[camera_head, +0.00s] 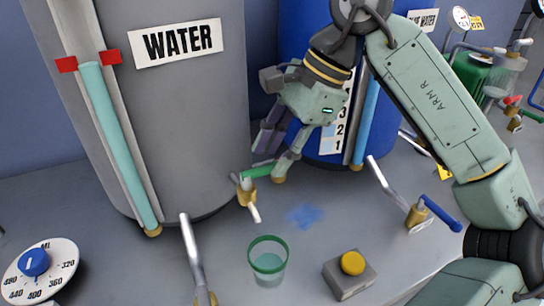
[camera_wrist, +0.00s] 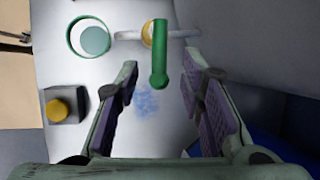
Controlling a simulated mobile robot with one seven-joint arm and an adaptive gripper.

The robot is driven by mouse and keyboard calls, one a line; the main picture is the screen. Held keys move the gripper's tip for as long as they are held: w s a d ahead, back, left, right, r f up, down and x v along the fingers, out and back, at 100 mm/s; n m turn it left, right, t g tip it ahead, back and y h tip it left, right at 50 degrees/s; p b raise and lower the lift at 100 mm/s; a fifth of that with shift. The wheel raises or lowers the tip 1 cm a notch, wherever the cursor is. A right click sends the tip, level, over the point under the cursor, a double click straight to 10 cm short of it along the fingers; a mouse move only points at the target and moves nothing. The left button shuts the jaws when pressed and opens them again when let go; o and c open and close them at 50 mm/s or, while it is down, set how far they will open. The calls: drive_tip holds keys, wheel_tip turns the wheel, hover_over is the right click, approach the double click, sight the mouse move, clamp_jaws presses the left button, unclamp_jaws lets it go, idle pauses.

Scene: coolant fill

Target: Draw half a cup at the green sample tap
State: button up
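The green sample tap has a green lever (camera_head: 258,171) on a brass body (camera_head: 247,194) with a pale spout (camera_head: 254,213), low at the grey WATER tank. In the wrist view the lever (camera_wrist: 160,58) lies between the finger lines, pointing toward my gripper. My gripper (camera_head: 276,160) is open; its fingers stand apart at the lever in the head view, contact unclear. They also show apart in the wrist view (camera_wrist: 162,80). A clear cup with a green rim (camera_head: 267,242) stands on the bench near the spout. Pale teal, seemingly liquid, shows in its lower part (camera_wrist: 95,40).
The WATER tank (camera_head: 190,110) has a teal sight tube (camera_head: 118,140) with red markers. A yellow button box (camera_head: 350,277) is right of the cup. A blue-lever tap (camera_head: 440,213) is farther right. A blue dial (camera_head: 34,262) is at left. A blue stain (camera_head: 305,215) marks the bench.

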drive_tip(key=v, duration=1)
